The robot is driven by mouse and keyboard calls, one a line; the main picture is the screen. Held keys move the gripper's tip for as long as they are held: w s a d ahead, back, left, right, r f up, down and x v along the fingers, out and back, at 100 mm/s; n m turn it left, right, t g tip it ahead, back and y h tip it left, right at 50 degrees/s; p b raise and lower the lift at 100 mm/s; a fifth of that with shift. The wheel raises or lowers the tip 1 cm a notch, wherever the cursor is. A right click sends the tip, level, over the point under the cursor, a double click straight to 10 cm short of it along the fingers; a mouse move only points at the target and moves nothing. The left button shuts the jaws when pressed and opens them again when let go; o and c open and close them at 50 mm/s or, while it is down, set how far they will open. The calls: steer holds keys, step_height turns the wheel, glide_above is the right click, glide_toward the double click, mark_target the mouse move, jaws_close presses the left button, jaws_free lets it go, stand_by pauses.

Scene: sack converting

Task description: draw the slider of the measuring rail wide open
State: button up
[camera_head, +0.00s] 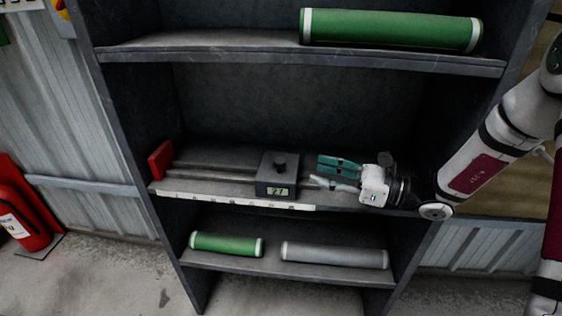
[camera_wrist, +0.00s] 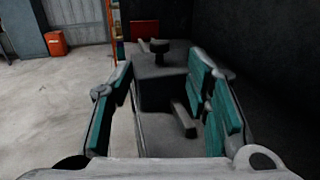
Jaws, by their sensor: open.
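The measuring rail (camera_head: 215,172) lies along the middle shelf, with a red end block (camera_head: 161,159) at its left end. Its dark grey slider (camera_head: 264,187) has a black knob on top and a display that seems to read 27. The slider stands right of the rail's middle. My gripper (camera_head: 328,172) is open, just right of the slider, with its teal fingers pointing left. In the wrist view the slider (camera_wrist: 158,60) with its knob is ahead between the open fingers (camera_wrist: 162,105). A rail bar shows between the fingers. I see no finger touching the slider.
A white scale strip (camera_head: 240,201) runs along the shelf's front edge. A large green roll (camera_head: 390,31) lies on the shelf above. A green roll (camera_head: 226,244) and a grey roll (camera_head: 334,255) lie below. The shelf's dark back wall is close behind the rail.

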mark_target(281, 161)
steer(key=b+x, duration=0.1)
steer(key=x, duration=1)
jaws_close()
